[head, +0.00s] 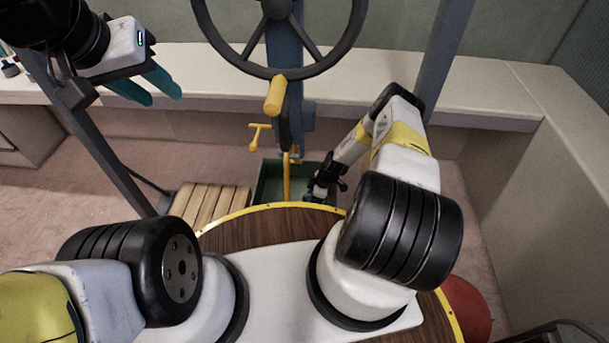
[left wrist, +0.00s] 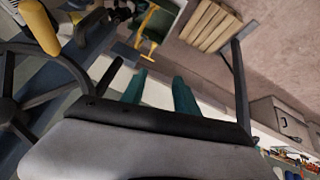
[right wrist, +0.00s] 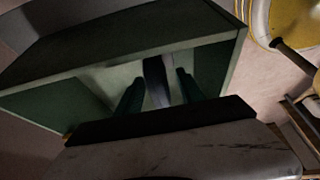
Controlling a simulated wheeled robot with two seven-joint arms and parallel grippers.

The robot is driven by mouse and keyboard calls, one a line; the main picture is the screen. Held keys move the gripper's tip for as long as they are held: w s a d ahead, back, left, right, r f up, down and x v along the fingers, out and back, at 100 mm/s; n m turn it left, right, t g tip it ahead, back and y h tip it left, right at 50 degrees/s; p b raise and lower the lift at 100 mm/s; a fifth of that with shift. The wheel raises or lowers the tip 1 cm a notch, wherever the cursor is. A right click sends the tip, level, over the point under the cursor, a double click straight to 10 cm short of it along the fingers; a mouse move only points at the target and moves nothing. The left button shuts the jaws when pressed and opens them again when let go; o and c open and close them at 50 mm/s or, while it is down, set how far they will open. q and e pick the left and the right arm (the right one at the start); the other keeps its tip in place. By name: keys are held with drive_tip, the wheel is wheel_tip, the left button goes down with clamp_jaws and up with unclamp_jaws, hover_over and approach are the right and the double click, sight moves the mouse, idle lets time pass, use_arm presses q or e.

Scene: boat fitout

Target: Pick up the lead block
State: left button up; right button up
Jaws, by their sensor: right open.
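The right wrist view looks into a green open-topped box with a pale floor (right wrist: 205,38). A dark grey block (right wrist: 157,82), which looks like the lead block, is inside it. My right gripper (right wrist: 155,92) is open, with its teal fingers on either side of the block; I cannot tell whether they touch it. In the head view the green box (head: 268,187) stands on the floor and my right gripper (head: 322,190) reaches into its right side; the block cannot be made out there. My left gripper (head: 155,90) is open and empty, high at the upper left.
A steering wheel (head: 278,72) on a blue post stands behind the box, with a yellow-handled crank (head: 274,97) in front. A slatted wooden crate (head: 210,203) is left of the box. A grey slanted post (head: 110,150) is under my left arm. A pale bench (head: 480,92) runs behind.

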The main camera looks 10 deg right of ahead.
drive_tip(key=shift+f, duration=0.15)
clamp_jaws()
drive_tip(key=shift+w, duration=0.1)
idle(1.3)
